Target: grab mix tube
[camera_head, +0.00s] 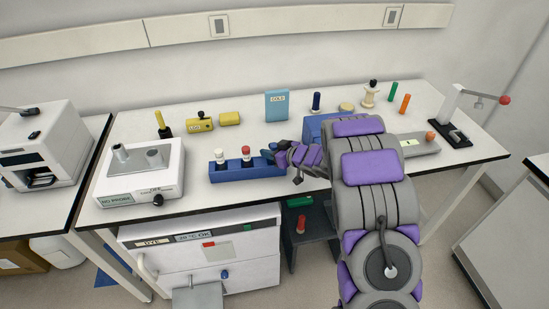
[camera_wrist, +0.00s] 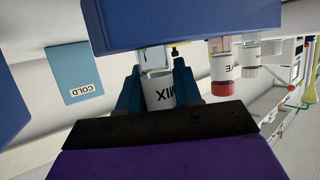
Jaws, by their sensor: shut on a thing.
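The mix tube (camera_wrist: 159,93), with a white label reading MIX, is between my gripper's two blue fingers in the wrist view, which looks upside down. My gripper (camera_wrist: 157,86) is shut on it around the label. The tube's clear part runs to the blue rack (camera_wrist: 190,20); I cannot tell if it is still seated there. In the head view, my gripper (camera_head: 274,153) is at the right end of the blue rack (camera_head: 232,175), and the mix tube is not clearly visible there.
Two tubes stand in the rack, one white-capped (camera_head: 220,157) and one red-capped (camera_head: 246,155). A grey-white machine (camera_head: 140,178) is to the left. A blue COLD box (camera_head: 277,106) stands behind. Another blue block (camera_head: 313,130) lies beside my arm.

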